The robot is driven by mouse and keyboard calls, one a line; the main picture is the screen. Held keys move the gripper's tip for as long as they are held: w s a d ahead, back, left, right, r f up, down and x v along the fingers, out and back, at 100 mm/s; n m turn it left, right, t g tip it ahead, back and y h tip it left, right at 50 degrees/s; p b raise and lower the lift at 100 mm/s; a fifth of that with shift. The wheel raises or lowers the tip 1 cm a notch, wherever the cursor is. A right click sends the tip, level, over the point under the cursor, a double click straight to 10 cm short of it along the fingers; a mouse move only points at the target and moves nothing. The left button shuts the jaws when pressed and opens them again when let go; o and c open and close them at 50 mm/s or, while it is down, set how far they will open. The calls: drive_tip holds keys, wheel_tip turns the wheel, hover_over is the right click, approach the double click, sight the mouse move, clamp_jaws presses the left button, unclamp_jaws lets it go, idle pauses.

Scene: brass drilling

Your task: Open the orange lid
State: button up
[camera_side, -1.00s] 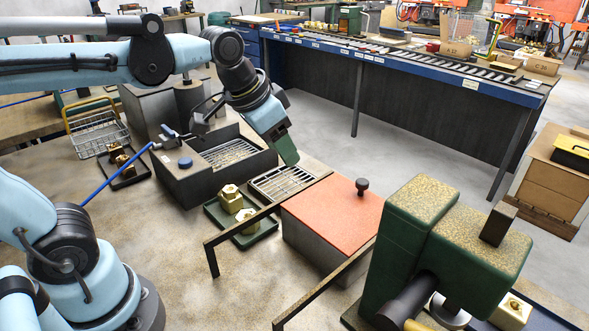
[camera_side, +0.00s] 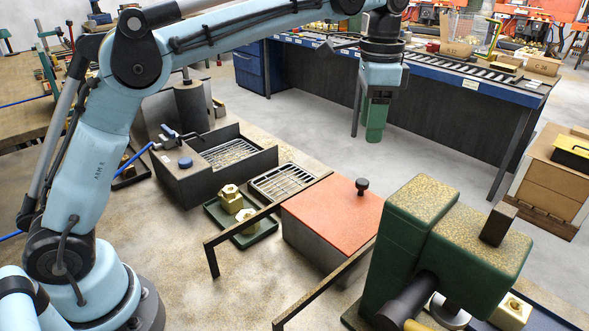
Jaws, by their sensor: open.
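The orange lid (camera_side: 325,213) lies flat and shut on top of a grey box (camera_side: 312,243). A black knob (camera_side: 362,186) stands upright near the lid's far right corner. My gripper (camera_side: 375,138), with green fingers pointing down, is above and behind the lid in the picture, clear of the knob. Its jaws are open and nothing shows between them. The finger gap itself is hard to see from this side.
A green drilling machine (camera_side: 398,235) stands close at the lid's right. Dark angled rails (camera_side: 240,229) flank the box. A green tray (camera_side: 262,236) with brass parts, a wire rack (camera_side: 283,183) and a dark basin (camera_side: 190,183) lie to the left.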

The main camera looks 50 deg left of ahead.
sight(363, 181)
wheel_tip(363, 181, down, 12)
drive_tip(key=shift+f, duration=0.1)
idle(0.5)
clamp_jaws()
idle(0.3)
